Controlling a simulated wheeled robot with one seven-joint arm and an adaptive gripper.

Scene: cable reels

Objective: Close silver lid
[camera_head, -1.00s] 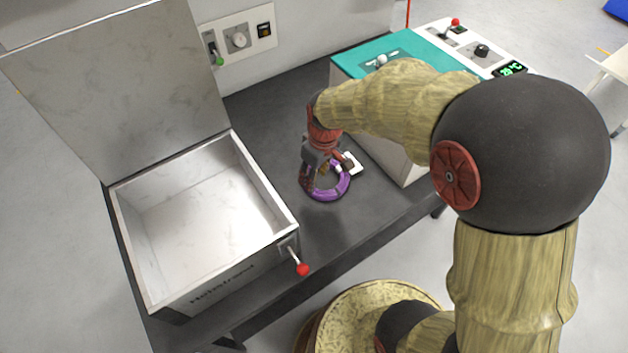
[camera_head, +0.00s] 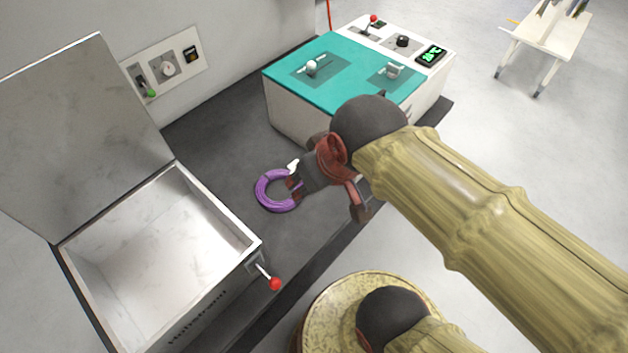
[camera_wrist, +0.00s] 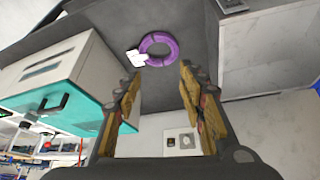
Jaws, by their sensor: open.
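The silver lid (camera_head: 75,125) stands open, tilted up at the back of the silver box (camera_head: 220,215) on the left in the head view. The box is empty inside, and a lever with a red knob (camera_head: 275,283) is on its front right corner. My gripper (camera_head: 325,200) is over the dark table to the right of the box, apart from the lid. In the wrist view my gripper (camera_wrist: 160,95) has its two fingers wide apart with nothing between them. The box's pale side and wall show at the right edge of that view.
A purple cable reel (camera_head: 270,203) with a white tag lies on the dark table (camera_head: 225,145) by my gripper. A teal-topped machine (camera_head: 340,60) with knobs stands at the back right. A wall panel (camera_head: 165,68) with switches is behind the lid.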

